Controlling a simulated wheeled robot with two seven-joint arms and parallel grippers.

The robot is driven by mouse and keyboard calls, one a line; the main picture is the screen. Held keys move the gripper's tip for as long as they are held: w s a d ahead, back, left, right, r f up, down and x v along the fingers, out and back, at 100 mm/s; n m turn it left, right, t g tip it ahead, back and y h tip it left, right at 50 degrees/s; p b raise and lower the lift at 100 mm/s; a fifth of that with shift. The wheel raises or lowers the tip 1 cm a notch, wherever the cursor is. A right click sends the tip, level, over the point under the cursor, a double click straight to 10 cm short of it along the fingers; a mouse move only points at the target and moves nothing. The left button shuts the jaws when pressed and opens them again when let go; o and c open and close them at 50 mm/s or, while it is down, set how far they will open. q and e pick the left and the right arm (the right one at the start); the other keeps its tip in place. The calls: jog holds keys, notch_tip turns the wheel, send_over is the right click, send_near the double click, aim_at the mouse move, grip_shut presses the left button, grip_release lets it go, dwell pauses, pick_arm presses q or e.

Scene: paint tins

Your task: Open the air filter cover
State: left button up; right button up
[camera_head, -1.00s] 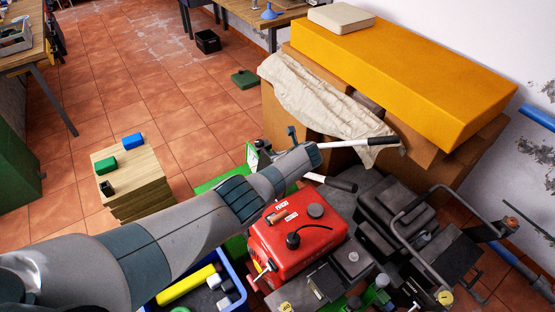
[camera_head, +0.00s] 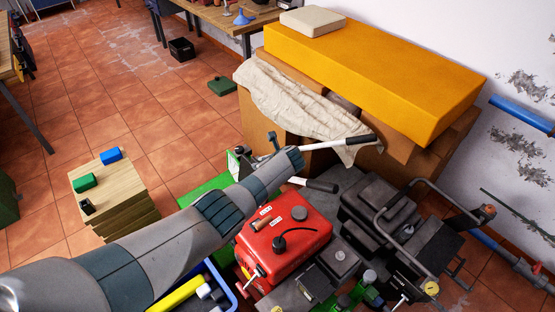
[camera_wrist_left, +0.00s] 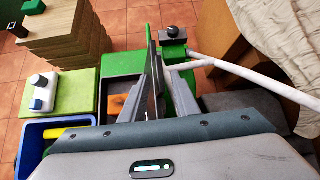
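A green housing (camera_wrist_left: 122,62) is in the left wrist view, with a dark opening that shows something orange inside. A thin upright plate (camera_wrist_left: 152,48), seen nearly edge-on, stands at the right of this opening; it looks like the air filter cover. My left gripper (camera_wrist_left: 153,88) has one finger on each side of the plate, close against it, and looks shut on it. In the head view my left wrist hides the fingers. A pale panel with a green mark (camera_head: 234,162) shows just behind my arm there. My right gripper is not in view.
A red tank (camera_head: 284,240) stands beside my left arm. White levers with black grips (camera_head: 336,143) reach out to the right. A blue crate (camera_wrist_left: 32,133), a wooden stack (camera_head: 118,190) and a cloth-draped carton pile (camera_head: 300,105) stand around the machine.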

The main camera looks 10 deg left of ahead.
pick_arm(q)
jog(key=p+v, duration=0.1)
jog(key=v, duration=0.6)
jog(key=shift+f+p, duration=0.1)
jog(key=shift+p, duration=0.3)
jog(key=v, duration=0.8)
jog(key=shift+s+d+r, duration=0.2)
jog(key=shift+d, duration=0.1)
